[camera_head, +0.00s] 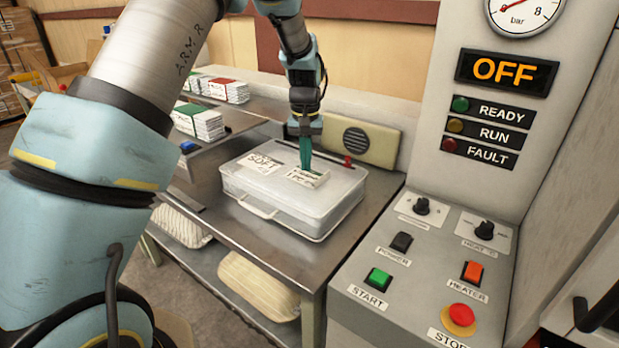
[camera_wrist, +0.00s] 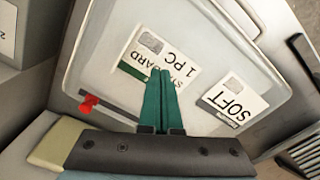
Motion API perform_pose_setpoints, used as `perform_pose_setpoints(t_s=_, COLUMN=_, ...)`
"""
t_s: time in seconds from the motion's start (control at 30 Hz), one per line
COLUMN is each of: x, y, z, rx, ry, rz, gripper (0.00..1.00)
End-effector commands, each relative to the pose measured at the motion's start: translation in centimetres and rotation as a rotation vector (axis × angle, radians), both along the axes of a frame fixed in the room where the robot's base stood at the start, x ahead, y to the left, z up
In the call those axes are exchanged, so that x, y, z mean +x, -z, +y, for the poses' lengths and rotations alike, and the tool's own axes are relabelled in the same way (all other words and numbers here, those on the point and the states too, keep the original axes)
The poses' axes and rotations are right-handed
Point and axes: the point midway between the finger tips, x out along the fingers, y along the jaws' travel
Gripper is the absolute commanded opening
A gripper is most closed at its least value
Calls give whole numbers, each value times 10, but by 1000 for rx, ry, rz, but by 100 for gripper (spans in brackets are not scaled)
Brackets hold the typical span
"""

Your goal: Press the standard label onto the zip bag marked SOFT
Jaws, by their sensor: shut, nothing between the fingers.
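The zip bag (camera_head: 292,205) is a pale, translucent, box-shaped bag with a handle, lying flat on the metal table. It also shows in the wrist view (camera_wrist: 215,65). A white SOFT label (camera_head: 262,164) is on its top at the left; in the wrist view it is at the right (camera_wrist: 232,99). The standard label (camera_head: 308,177), reading "STANDARD 1 PC" with a green edge, lies on the bag top beside it, also in the wrist view (camera_wrist: 158,55). My gripper (camera_head: 306,168) is shut and points down, its green fingertips (camera_wrist: 164,74) at the standard label and covering part of it. Whether they touch is unclear.
Stacks of labels with green (camera_head: 198,121) and red (camera_head: 224,90) tops stand on the table at the back left. A beige box with a round grille (camera_head: 362,141) is behind the bag. The control panel (camera_head: 430,250) is at the right, its display reading OFF. Pillows lie on the shelf below.

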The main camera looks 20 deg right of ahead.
Motion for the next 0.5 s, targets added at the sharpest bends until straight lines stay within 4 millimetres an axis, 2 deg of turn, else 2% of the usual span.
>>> perform_pose_setpoints(t_s=0.5, x=0, y=13, z=0, rx=1, ry=0, rz=1, gripper=0)
